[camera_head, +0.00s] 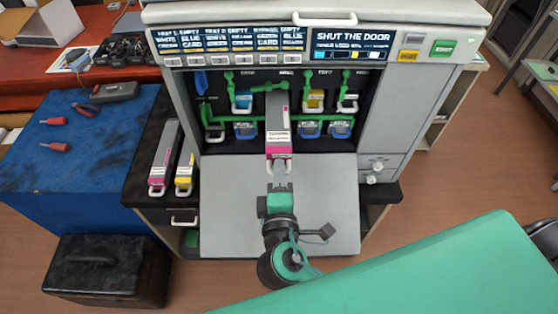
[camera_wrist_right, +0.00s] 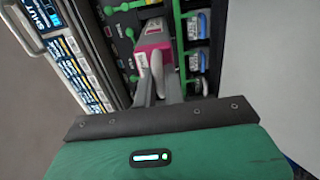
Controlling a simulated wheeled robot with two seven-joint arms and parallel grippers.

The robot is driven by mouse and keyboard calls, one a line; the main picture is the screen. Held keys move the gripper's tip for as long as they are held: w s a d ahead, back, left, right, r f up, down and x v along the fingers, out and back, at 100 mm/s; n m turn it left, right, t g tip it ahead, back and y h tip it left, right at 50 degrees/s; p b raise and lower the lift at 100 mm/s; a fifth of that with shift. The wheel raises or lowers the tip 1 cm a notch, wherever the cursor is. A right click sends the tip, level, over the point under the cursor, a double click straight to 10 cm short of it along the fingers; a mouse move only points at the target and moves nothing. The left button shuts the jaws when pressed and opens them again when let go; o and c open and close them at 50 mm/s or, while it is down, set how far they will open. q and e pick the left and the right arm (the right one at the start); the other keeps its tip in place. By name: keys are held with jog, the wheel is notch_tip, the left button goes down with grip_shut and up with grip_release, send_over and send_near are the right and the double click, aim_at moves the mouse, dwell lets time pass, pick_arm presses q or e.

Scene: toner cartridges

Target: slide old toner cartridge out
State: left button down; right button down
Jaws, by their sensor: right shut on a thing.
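The old toner cartridge (camera_head: 278,125) is a long grey block with a magenta band and a white label at its front. It sticks part-way out of the open printer bay (camera_head: 335,85); its rear end is inside. My right gripper (camera_head: 280,172) is shut on the white handle at the cartridge's front. In the right wrist view the gripper's fingers (camera_wrist_right: 158,85) meet at the handle, with the magenta cartridge (camera_wrist_right: 153,42) beyond them. My left gripper is not in view.
The printer's lowered door (camera_head: 225,200) lies flat below the bay. Other cartridges with coloured fronts, such as a yellow one (camera_head: 314,100), sit in slots alongside. Spare magenta (camera_head: 164,158) and yellow (camera_head: 185,170) cartridges stand on the black counter at left. A teal surface (camera_head: 430,270) fills the lower right.

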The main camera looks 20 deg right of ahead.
jog(key=shift+s+a, duration=0.15)
jog(key=shift+s, duration=0.5)
jog(key=c, duration=1)
grip_release()
jog(key=b+v, duration=0.1)
jog(key=v, duration=0.6)
jog(key=shift+b, duration=0.35)
